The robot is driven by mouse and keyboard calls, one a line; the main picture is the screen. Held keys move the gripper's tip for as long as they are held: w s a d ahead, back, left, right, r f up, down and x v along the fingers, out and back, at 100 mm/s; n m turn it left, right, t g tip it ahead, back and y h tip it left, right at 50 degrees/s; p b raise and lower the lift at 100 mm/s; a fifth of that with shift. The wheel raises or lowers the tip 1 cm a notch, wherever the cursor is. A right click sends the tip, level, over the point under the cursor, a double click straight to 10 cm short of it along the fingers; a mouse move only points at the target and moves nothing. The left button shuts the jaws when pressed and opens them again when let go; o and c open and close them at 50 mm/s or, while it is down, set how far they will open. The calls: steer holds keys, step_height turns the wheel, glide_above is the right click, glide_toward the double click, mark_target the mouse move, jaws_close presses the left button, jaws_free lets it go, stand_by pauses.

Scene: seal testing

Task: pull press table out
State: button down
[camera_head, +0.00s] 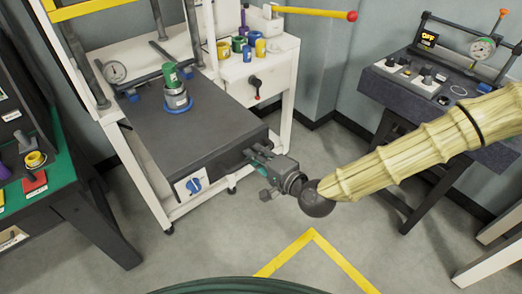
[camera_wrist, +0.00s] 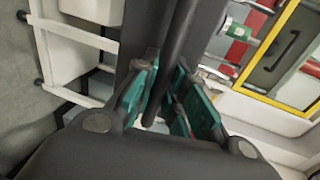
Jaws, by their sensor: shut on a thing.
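The press table (camera_head: 200,130) is a dark grey slab in the white press frame (camera_head: 128,165). It extends forward from the frame. A green and silver cylinder (camera_head: 178,97) on a blue ring stands upright on it. My gripper (camera_head: 258,158) is at the right part of the table's front edge, shut on the dark handle bar there. In the wrist view the bar (camera_wrist: 176,65) runs between the green-padded fingers of my gripper (camera_wrist: 170,105). The fingers hide part of the bar.
A green-topped bench (camera_head: 60,185) stands left and a dark instrument table (camera_head: 420,90) right. Yellow tape (camera_head: 315,240) marks the floor. The floor in front of the press is open.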

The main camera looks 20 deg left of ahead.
steer(key=shift+d+f, duration=0.1)
steer(key=shift+d, duration=0.1)
stand_by(0.3)
steer(key=c, duration=1.5)
jaws_free()
steer(key=shift+d, duration=0.2)
steer(key=shift+o, duration=0.2)
steer(key=shift+a, duration=0.2)
steer(key=v, duration=1.2)
steer(key=shift+s, duration=0.1)
